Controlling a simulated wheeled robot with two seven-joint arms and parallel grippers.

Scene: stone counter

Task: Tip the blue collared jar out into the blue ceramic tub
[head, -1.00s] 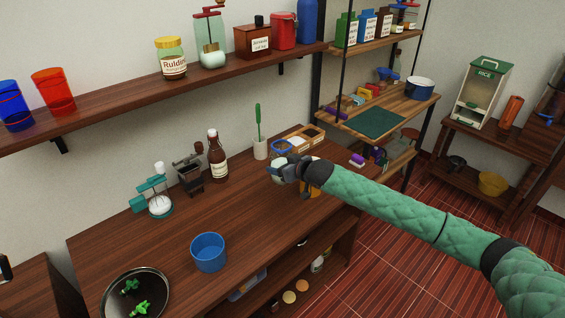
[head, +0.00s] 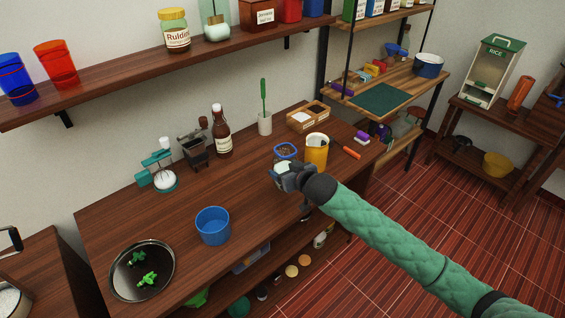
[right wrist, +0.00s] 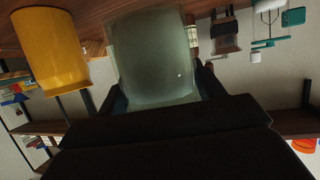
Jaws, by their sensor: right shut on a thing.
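The blue collared jar is held by my right gripper (head: 282,172). Its round blue collar (head: 285,149) shows just above and behind the gripper in the head view. The pale, translucent body of the jar (right wrist: 153,60) fills the space between the fingers in the right wrist view, and the jar looks upright. Its contents cannot be made out. The blue ceramic tub (head: 213,227) stands on the counter, left of and nearer than the gripper, with its open top up and its inside looking empty. My left gripper is not in view.
A yellow pitcher (head: 316,150) stands just right of the jar, also in the right wrist view (right wrist: 50,52). A sauce bottle (head: 221,133), a grinder (head: 195,150) and a cup (head: 265,124) line the back. A round tray (head: 121,286) lies front left. Counter between jar and tub is clear.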

